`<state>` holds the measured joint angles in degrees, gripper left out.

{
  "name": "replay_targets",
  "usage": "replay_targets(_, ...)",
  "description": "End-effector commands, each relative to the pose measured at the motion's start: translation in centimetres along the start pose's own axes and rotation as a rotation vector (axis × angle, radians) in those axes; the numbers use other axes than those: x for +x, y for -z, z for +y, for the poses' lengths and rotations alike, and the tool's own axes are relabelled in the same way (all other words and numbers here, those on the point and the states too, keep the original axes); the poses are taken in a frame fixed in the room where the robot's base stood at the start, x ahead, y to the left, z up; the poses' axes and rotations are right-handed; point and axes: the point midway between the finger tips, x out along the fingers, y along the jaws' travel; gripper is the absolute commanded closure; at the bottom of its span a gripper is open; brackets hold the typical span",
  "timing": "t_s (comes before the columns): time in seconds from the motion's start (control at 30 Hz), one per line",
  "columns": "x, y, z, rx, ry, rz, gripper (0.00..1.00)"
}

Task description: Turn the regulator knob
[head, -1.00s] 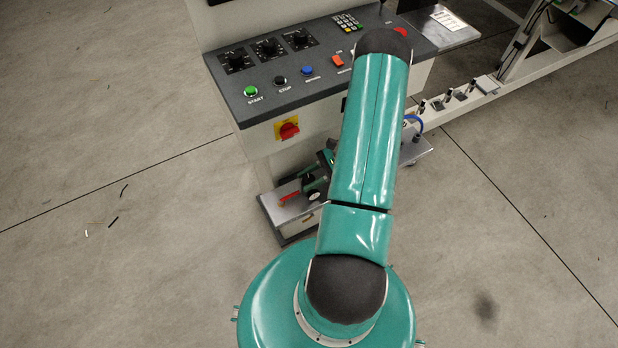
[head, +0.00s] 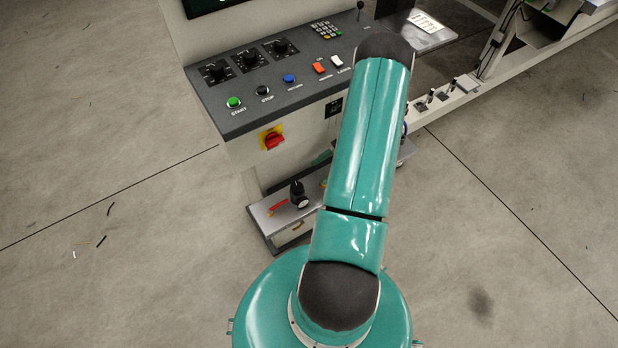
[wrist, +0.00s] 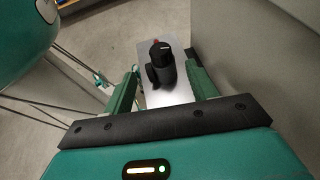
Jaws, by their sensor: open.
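The regulator (head: 298,193) is a small black upright part with a round knob on top. It stands on a low metal shelf (head: 270,216) below the control panel. In the wrist view the black knob (wrist: 161,52) shows a pale mark on its top and lies ahead, between the lines of the two fingers. My gripper (wrist: 162,73) is open, with one green finger on each side of the regulator in the picture. I cannot tell how far the fingertips are from the knob. In the head view my arm hides most of my gripper.
A red handle (head: 277,207) lies beside the regulator on the shelf. The control panel (head: 240,118) with buttons and dials overhangs the shelf, with a red-and-yellow switch (head: 272,139) on its front. A pale wall (wrist: 255,60) stands close at right in the wrist view. Floor at left is mostly clear.

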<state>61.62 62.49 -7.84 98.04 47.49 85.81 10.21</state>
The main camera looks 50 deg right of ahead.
Motion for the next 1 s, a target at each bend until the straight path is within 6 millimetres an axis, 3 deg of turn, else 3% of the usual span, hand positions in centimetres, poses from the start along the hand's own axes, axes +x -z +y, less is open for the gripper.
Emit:
replay_targets(0.1,-2.0,0.1,0.0,0.0,0.001,0.002,0.43)
replay_targets(0.27,-3.4,0.0,0.0,0.001,0.0,0.0,0.43)
replay_targets(1.0,-3.5,0.0,0.0,0.001,-0.001,0.0,0.43)
